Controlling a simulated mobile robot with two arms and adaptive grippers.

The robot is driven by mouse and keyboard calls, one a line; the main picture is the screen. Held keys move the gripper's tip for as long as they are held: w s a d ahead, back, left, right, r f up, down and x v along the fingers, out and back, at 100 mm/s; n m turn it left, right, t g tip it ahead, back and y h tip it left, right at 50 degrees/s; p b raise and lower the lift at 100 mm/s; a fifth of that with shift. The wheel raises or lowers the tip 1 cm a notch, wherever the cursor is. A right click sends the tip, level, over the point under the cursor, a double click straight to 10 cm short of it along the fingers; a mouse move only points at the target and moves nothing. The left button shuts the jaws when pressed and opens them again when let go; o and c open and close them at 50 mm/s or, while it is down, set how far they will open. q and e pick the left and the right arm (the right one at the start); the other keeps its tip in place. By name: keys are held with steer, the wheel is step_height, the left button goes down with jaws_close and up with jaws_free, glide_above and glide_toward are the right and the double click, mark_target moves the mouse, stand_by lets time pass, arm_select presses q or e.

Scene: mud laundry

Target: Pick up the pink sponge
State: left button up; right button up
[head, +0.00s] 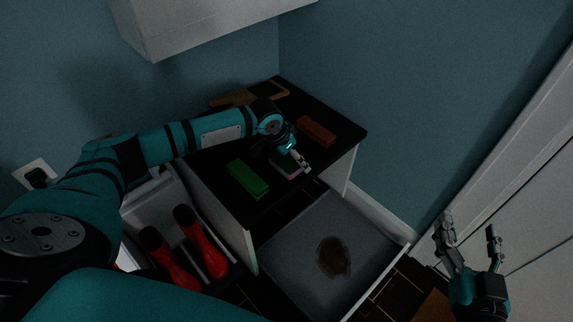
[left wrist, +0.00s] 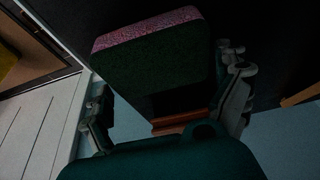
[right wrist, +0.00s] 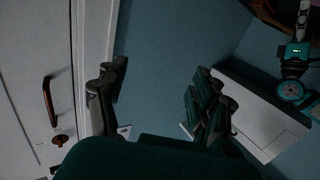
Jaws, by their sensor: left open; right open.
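The pink sponge (head: 289,172) lies on the black top of the cabinet (head: 225,200), partly hidden under my left gripper (head: 291,163). In the left wrist view the sponge (left wrist: 150,30) shows a speckled pink edge and a dark, shaded face. There my left gripper (left wrist: 168,100) is open, with one finger on each side of the sponge's near part. I cannot tell whether the fingers touch it. My right gripper (head: 468,240) is open and empty, out over the right side away from the cabinet. It also shows in the right wrist view (right wrist: 160,90).
A green block (head: 248,179) lies left of the sponge and a red-brown block (head: 317,131) lies behind it to the right. A wooden board (head: 235,99) is at the back. An open drawer (head: 300,275) juts out in front. Red boots (head: 206,245) stand lower left.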

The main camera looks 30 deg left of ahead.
arm_select(q)
steer(key=shift+w+f, duration=0.15)
steer(key=shift+f, duration=0.05)
steer(key=c, duration=0.4)
arm_select(e)
steer(key=shift+r+t, duration=0.4)
steer(key=shift+r, duration=0.15)
arm_select(q)
steer(key=shift+c, duration=0.2)
steer(key=shift+r, duration=0.1)
step_height(320, 180, up, 5)
steer(key=shift+f+p, duration=0.15)
steer(key=shift+p, duration=0.9)
step_height(320, 180, up, 4)
steer(key=shift+r+p, duration=0.25)
steer(key=shift+p, duration=0.5)
steer(key=shift+r, duration=0.3)
arm_select(e)
steer(key=s+d+f+g+h, duration=0.2)
steer(key=s+d+f+g, duration=0.2)
steer(key=s+f+g, duration=0.4)
steer(key=shift+s+f+m+g+h, duration=0.35)
steer(key=shift+f+g, duration=0.65)
steer(key=shift+f, duration=1.75)
steer(key=shift+d, duration=0.1)
